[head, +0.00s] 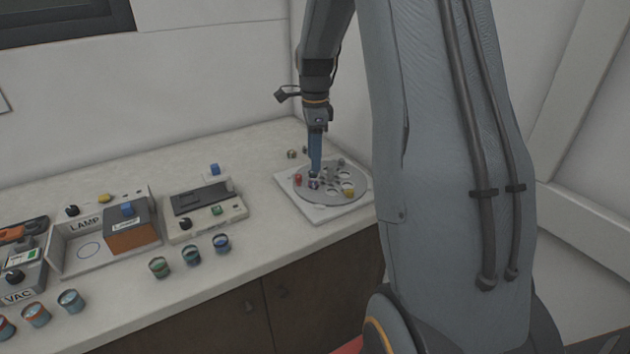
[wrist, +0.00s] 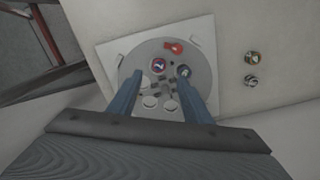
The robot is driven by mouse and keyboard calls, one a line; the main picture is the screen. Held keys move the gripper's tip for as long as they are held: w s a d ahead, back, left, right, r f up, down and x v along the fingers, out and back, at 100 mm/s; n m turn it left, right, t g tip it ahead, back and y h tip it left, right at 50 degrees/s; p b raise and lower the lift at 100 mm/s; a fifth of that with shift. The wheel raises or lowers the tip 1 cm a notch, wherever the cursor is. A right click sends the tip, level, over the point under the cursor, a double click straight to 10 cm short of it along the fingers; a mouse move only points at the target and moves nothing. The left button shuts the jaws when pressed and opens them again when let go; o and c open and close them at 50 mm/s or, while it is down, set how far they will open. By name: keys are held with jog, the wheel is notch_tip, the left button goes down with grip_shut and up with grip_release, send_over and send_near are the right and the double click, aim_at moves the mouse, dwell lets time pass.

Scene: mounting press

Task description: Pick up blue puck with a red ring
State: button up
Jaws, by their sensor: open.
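My gripper (head: 315,168) points down over the round grey disc (head: 345,198) on its white square base. In the wrist view my gripper (wrist: 159,78) is open, its two blue fingers apart above the disc. A small puck with a reddish-purple rim (wrist: 158,66) sits on the disc, just beyond and between the fingertips. A darker, bluish puck (wrist: 183,71) sits close to the right fingertip. The pucks are too small to tell for certain which is blue with a red ring. Nothing is visibly held.
A red piece (wrist: 174,47) lies at the disc's far side, with empty round holes nearer me. Two loose pucks (wrist: 251,58) (wrist: 251,82) lie on the counter beside the base. Several cups (head: 191,255) stand along the front edge, before a grey device (head: 205,205) and a lamp unit (head: 75,250).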

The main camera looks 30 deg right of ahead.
aim_at(314, 184)
jog(key=shift+f+n, duration=0.1)
jog(key=shift+n, duration=0.2)
jog(key=shift+f, duration=0.3)
jog(key=shift+s+a+f+p, duration=0.1)
jog(key=shift+f+p, duration=0.65)
jog(key=shift+f, duration=1.1)
jog(key=shift+s+a+f+p, duration=0.1)
jog(key=shift+f+p, duration=0.65)
jog(key=shift+f, duration=1.05)
